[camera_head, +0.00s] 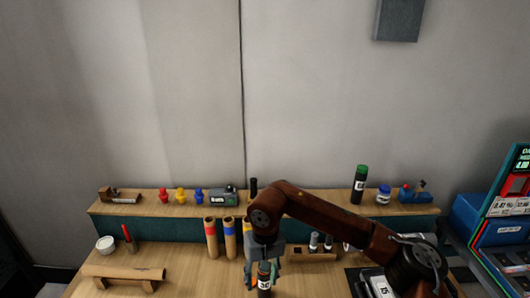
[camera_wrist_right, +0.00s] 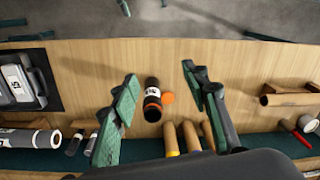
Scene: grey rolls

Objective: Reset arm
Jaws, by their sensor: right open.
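My right arm reaches down over the wooden table, and its right gripper (camera_head: 263,270) is above the middle of the tabletop. In the right wrist view the two green-padded fingers of this gripper (camera_wrist_right: 160,88) are spread wide apart. A dark cylinder with a white label and an orange end (camera_wrist_right: 152,100) shows between and beyond them, and neither finger seems to touch it. The same cylinder (camera_head: 264,283) shows partly at the fingers in the head view. My left gripper is not in view.
A raised shelf (camera_head: 140,207) behind holds red, yellow and blue pieces and a green-capped bottle (camera_head: 360,184). A brown roll on a stand (camera_head: 123,272) and a white cup (camera_head: 105,244) are at left. A dark case (camera_wrist_right: 20,85) lies on the table.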

